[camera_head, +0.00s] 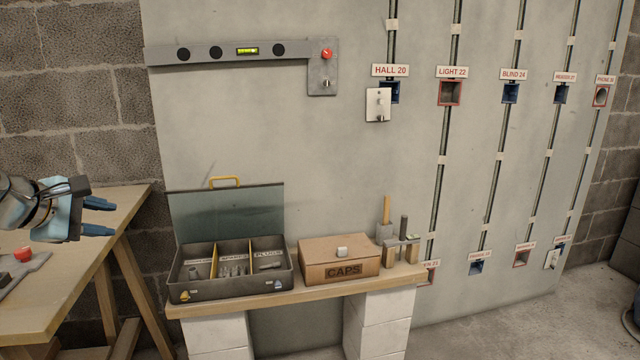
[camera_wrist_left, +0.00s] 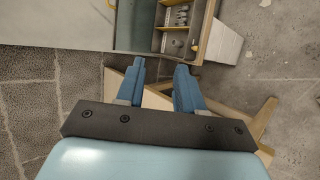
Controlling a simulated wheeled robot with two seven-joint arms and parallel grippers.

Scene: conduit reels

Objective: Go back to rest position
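My left gripper (camera_head: 99,217) comes in from the left edge of the head view, above the wooden trestle table. Its two blue fingers are apart with nothing between them. The left wrist view shows the same fingers (camera_wrist_left: 160,86) spread, with wood and floor beyond them. My right gripper does not show in either view.
The trestle table (camera_head: 115,208) stands at left. On a bench (camera_head: 296,292) are an open toolbox (camera_head: 222,297) and a closed CAPS box (camera_head: 340,264). The wall panel carries a level (camera_head: 230,53), labelled sockets and vertical conduits. Floor at right is mostly clear.

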